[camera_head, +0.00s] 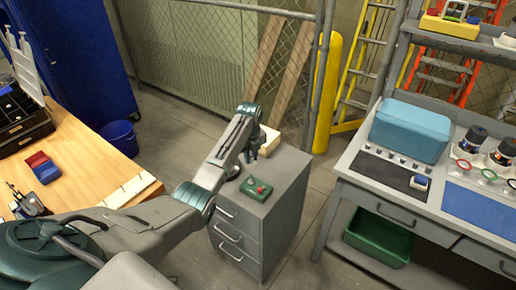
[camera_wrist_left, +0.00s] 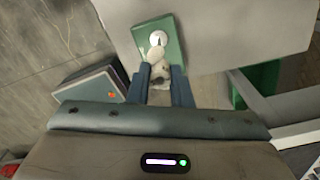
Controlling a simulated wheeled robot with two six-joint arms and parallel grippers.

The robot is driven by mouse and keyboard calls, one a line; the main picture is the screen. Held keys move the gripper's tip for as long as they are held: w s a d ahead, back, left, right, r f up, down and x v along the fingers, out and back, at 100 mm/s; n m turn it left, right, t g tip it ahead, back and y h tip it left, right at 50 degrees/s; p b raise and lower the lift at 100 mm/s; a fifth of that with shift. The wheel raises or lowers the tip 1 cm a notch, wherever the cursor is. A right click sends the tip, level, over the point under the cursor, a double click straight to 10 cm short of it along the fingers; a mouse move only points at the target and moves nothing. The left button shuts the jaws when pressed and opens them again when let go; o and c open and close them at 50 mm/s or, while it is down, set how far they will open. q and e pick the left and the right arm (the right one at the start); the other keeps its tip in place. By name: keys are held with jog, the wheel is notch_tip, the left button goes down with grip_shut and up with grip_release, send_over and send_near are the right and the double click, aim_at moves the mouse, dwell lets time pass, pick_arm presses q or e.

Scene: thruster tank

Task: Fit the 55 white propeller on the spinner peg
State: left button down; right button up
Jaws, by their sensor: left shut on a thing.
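My left gripper (camera_head: 256,154) is above the top of the grey drawer cabinet (camera_head: 282,180) in the head view. In the left wrist view the left gripper (camera_wrist_left: 161,78) is shut on a small white piece, which looks like the white propeller (camera_wrist_left: 157,56); its number cannot be read. Just beyond the fingertips is a green plate (camera_wrist_left: 141,37) with a white round disc (camera_wrist_left: 158,38) that has a thin upright mark, possibly the spinner peg. The propeller appears close to the disc; I cannot tell if they touch. My right gripper is not in view.
A green box with a red knob (camera_head: 257,189) lies on the cabinet top. A wooden table (camera_head: 85,165) is at the left. A workbench (camera_head: 352,172) at the right holds a blue case (camera_head: 411,130); a green bin (camera_head: 379,238) is on its lower shelf.

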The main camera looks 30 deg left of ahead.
pick_arm(q)
jog(key=f, duration=0.1)
jog(key=f+b, duration=0.1)
jog(key=shift+s+f+n+b, duration=0.3)
jog(key=shift+f+b, duration=0.05)
jog(key=shift+f, duration=0.05)
jog(key=shift+w+f+b, duration=0.2)
jog(key=shift+f+b, duration=0.85)
jog(key=shift+b, duration=0.05)
jog(key=shift+f, duration=0.1)
jog(key=shift+s, duration=0.1)
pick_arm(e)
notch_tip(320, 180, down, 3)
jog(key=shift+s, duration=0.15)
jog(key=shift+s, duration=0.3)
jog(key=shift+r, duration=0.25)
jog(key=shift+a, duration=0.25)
